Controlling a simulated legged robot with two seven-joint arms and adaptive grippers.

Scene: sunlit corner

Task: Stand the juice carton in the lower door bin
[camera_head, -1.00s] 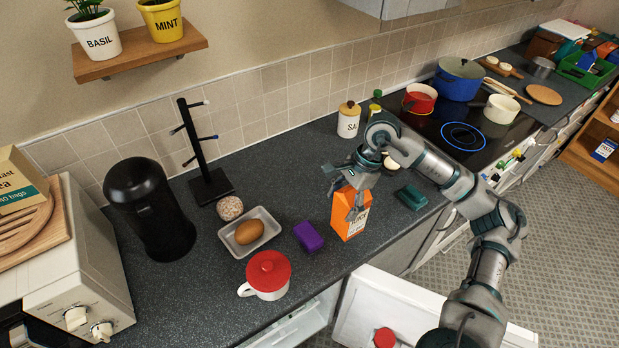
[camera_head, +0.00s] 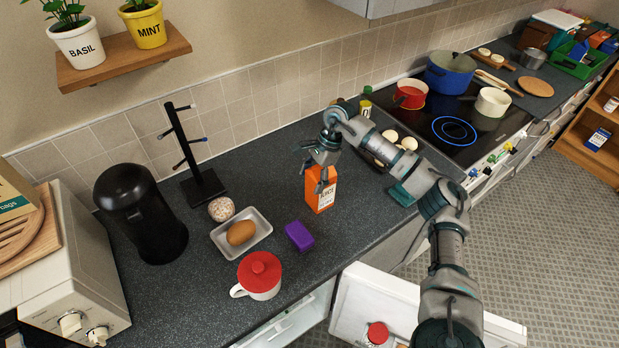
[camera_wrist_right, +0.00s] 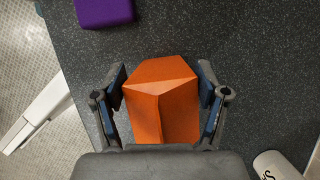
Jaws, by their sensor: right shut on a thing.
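The orange juice carton (camera_head: 320,190) is upright at the middle of the dark counter. My right gripper (camera_head: 322,170) is shut on its upper part from above. In the right wrist view the carton's gabled top (camera_wrist_right: 160,95) sits between both fingers of my right gripper (camera_wrist_right: 160,100). I cannot tell whether the carton's base touches the counter. The white fridge door (camera_head: 365,300) stands open below the counter's front edge. A red-capped item (camera_head: 377,333) shows at the door. The lower door bin cannot be made out clearly. My left gripper is out of view.
A purple sponge (camera_head: 299,236), a red-lidded mug (camera_head: 260,275) and a tray (camera_head: 222,240) with a brown loaf or potato (camera_head: 241,232) stand left of the carton. A black mug tree (camera_head: 204,187) is at the back. The salt jar (camera_wrist_right: 275,165) shows low right in the wrist view.

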